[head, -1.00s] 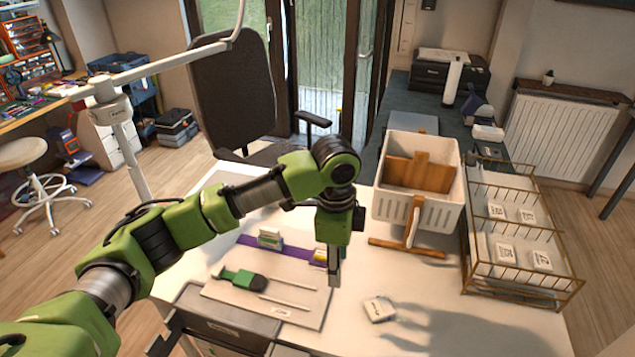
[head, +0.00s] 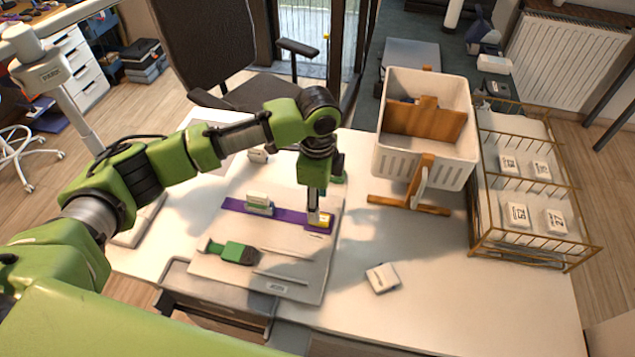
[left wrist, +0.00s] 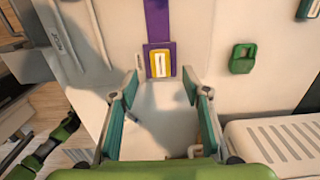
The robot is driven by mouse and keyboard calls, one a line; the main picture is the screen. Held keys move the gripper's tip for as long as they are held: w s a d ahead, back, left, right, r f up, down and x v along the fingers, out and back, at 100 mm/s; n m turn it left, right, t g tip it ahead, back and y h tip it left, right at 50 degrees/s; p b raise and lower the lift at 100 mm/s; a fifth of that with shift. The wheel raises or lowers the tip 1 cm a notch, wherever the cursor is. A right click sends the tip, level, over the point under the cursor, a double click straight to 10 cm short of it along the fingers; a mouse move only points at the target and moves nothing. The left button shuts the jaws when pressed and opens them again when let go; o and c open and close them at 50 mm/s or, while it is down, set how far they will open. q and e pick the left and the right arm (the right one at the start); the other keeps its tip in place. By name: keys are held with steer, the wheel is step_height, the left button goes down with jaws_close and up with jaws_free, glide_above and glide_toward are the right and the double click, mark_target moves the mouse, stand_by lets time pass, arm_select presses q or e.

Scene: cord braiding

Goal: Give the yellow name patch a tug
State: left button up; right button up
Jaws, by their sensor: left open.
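The yellow name patch (head: 326,220) sits at the right end of the purple band (head: 236,206), on a pale board. In the left wrist view the patch (left wrist: 160,63) has a yellow frame around a white centre and lies flat on the purple end. My left gripper (head: 318,216) points down at the patch and partly covers it in the head view. In the left wrist view the left gripper (left wrist: 161,80) is open and empty, its fingertips either side of the patch's lower edge. Whether they touch it cannot be told. My right gripper is not in view.
A white and green clip (head: 259,203) stands on the band. A green-handled brush (head: 232,252) and thin rods lie on the board. A white block (head: 382,278) lies on the table to the right. A white basket (head: 425,130) and a brass rack (head: 480,235) stand further right.

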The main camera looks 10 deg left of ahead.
arm_select(q)
step_height(320, 180, down, 4)
steer(key=shift+f, duration=0.8)
steer(key=c, duration=1.2)
steer(key=o, duration=0.4)
steer(key=c, duration=0.4)
jaws_close()
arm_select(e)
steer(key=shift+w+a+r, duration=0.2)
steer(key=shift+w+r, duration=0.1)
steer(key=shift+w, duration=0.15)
arm_select(q)
steer(key=shift+p, duration=0.55)
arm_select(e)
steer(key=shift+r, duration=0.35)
